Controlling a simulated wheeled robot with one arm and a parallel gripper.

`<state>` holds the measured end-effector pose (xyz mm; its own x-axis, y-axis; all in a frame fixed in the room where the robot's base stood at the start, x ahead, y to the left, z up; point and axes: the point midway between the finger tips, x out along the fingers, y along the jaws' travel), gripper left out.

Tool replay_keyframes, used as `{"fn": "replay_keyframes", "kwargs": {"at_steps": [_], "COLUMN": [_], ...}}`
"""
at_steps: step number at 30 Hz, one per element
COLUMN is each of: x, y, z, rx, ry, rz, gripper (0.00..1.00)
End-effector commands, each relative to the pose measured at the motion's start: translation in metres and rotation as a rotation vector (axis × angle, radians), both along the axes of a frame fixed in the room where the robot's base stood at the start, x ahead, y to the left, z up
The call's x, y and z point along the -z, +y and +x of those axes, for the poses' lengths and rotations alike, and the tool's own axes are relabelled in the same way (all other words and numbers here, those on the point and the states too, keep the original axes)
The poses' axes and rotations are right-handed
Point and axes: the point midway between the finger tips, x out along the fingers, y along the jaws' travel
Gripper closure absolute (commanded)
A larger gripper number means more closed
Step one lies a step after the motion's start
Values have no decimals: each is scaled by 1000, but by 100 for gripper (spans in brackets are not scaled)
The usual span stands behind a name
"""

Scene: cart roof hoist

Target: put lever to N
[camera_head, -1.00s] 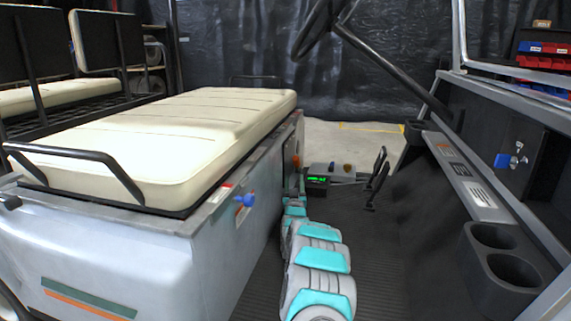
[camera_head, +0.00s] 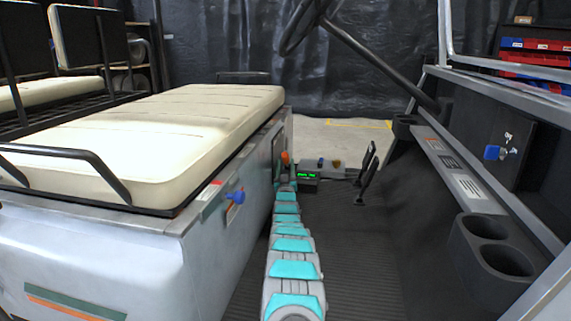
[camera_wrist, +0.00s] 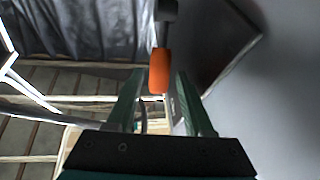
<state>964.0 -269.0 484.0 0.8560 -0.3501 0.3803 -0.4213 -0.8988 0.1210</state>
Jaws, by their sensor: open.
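An orange handle (camera_head: 285,158) shows at the far end of the seat base's side panel in the head view. In the wrist view the orange handle (camera_wrist: 158,72) is an upright cylinder with a dark part above it. My gripper (camera_wrist: 160,88) is open, its two green fingers pointing at the handle. The handle appears in the gap between the fingertips; I cannot tell whether it is between them in depth. A blue knob (camera_head: 237,197) sticks out of the near part of the panel. No N mark is readable.
The cream seat (camera_head: 170,130) and its metal base (camera_head: 130,250) are left of my arm. The dashboard with cup holders (camera_head: 490,245) is right. The steering wheel (camera_head: 300,28) hangs above.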

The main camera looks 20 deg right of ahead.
Motion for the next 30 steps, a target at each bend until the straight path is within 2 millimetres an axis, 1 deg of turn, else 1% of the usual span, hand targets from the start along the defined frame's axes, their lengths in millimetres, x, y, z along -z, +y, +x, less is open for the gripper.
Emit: {"fn": "replay_keyframes", "kwargs": {"at_steps": [3,12,24,25,26,30], "x": [-2,-8,-8,-8,-8,-8], "y": [-5,-8,-8,-8,-8,-8], "z": [6,17,19,19,19,19], "rx": [4,1,0,0,0,0], "ry": [-2,-2,1,1,0,1], "rz": [-5,-1,0,0,0,0], "gripper": [48,48,48,49,53,68]}}
